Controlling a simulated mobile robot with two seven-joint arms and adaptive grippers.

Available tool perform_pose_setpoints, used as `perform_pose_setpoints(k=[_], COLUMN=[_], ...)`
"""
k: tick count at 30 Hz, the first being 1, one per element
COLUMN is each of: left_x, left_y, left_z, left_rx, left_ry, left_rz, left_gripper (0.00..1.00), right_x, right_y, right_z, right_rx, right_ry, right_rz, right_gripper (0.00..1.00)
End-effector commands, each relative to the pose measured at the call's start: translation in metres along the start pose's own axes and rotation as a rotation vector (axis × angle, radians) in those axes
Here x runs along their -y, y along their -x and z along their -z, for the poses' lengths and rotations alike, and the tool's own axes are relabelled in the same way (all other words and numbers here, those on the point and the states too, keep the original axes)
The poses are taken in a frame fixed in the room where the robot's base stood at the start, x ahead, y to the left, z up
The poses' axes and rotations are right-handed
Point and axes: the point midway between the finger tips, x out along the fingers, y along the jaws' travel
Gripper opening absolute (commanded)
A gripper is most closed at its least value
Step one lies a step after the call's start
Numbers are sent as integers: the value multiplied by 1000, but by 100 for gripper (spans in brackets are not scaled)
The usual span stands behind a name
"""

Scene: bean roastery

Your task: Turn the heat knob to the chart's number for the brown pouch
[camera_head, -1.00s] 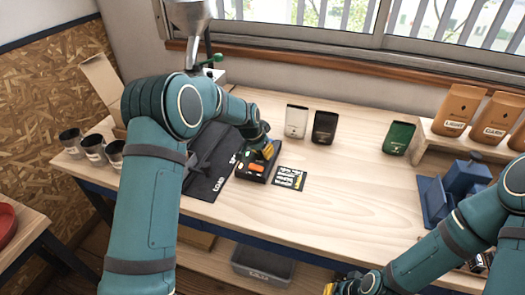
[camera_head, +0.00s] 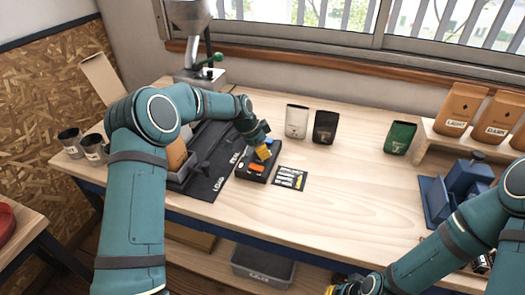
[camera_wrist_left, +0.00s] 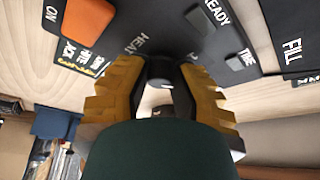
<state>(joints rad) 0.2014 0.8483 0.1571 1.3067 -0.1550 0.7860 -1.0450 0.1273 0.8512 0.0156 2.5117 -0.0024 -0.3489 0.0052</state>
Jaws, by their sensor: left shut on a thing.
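The black control panel (camera_head: 250,176) lies on the bench with an orange switch (camera_head: 257,168); the switch also shows in the wrist view (camera_wrist_left: 88,20). My left gripper (camera_head: 264,152) is over the panel's far right part. In the wrist view its yellow fingers (camera_wrist_left: 160,72) are closed around the dark heat knob (camera_wrist_left: 160,68), beside the "HEAT" lettering. The knob's pointer and number are not readable. The small black chart card (camera_head: 290,180) lies right of the panel; its text is too small to read. A brown pouch (camera_head: 177,155) shows partly behind my left arm. My right gripper (camera_head: 333,290) is cut off at the bottom edge.
A white pouch (camera_head: 297,121), a black pouch (camera_head: 325,127) and a green pouch (camera_head: 399,137) stand at the back. Brown bags labelled "LIGHT" (camera_head: 455,108) and "DARK" (camera_head: 494,118) stand on a riser. Dark cups (camera_head: 93,148) stand at left. The bench's front middle is clear.

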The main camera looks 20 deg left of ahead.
Motion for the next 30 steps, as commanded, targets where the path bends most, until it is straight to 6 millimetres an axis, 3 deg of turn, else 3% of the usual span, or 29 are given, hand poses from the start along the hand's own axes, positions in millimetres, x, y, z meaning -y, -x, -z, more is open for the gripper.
perform_pose_setpoints(k=[30], left_x=[-3], left_y=[-3], left_z=[0], left_rx=[-1], left_ry=[-812], left_rz=[-346], left_gripper=[0], right_x=[6], right_y=[16], right_z=[4], right_rx=[-7], right_ry=[-4], right_rz=[-1], right_gripper=[0])
